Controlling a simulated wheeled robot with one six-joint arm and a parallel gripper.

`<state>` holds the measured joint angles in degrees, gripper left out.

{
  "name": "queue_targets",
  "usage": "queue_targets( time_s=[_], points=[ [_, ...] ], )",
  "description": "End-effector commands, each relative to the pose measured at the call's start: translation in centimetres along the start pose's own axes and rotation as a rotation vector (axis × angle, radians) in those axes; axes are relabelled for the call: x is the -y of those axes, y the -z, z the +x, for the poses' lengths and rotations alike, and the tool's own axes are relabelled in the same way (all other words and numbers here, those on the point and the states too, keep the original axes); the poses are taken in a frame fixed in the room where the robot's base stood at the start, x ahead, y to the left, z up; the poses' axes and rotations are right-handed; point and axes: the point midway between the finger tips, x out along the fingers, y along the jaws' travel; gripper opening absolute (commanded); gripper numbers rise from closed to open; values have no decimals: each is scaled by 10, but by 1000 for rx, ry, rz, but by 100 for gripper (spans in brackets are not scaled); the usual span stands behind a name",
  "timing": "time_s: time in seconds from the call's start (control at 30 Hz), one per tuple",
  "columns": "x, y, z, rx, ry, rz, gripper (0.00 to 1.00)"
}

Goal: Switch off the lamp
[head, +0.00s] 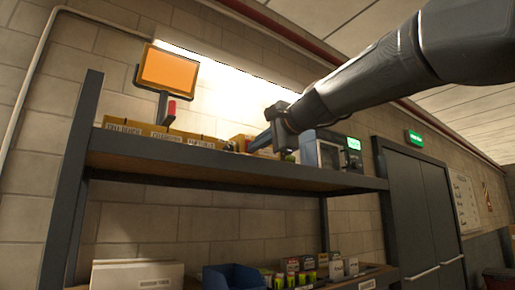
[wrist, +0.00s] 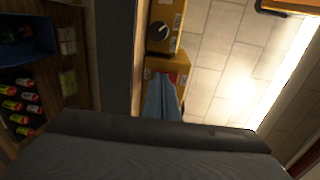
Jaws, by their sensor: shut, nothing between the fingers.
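A lit strip (head: 225,70) glows on the block wall above the shelf; its glow also shows in the wrist view (wrist: 285,75). An orange panel (head: 168,70) stands on a dark post at the shelf's left. I cannot tell for sure which is the lamp. A dark round knob (wrist: 158,30) sits on a yellow box face in the wrist view. My gripper (head: 258,143) is shut and empty above the shelf's middle, its blue fingers (wrist: 165,88) pointing at a yellow box with a red patch. The fingers hide part of that box; contact cannot be told.
Labelled yellow boxes (head: 160,132) line the upper shelf (head: 200,168). A device with a green display (head: 353,144) stands right of my gripper. A blue bin (head: 232,277) and several batteries sit on the lower shelf. Dark doors (head: 420,205) are at the right.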

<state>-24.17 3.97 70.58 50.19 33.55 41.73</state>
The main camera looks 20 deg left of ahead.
Motion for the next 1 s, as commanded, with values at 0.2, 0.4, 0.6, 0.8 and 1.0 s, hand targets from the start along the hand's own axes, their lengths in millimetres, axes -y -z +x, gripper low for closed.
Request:
queue_targets(
  time_s=[0.2,0.4,0.6,0.8,1.0],
  points=[
    [-8,1,7,0,50,0,0],
    [-9,1,10,1,96,1,0],
    [-10,1,12,1,142,2,0],
    [-11,0,13,0,184,2,0],
    [-7,0,12,0,183,3,0]
  ],
)
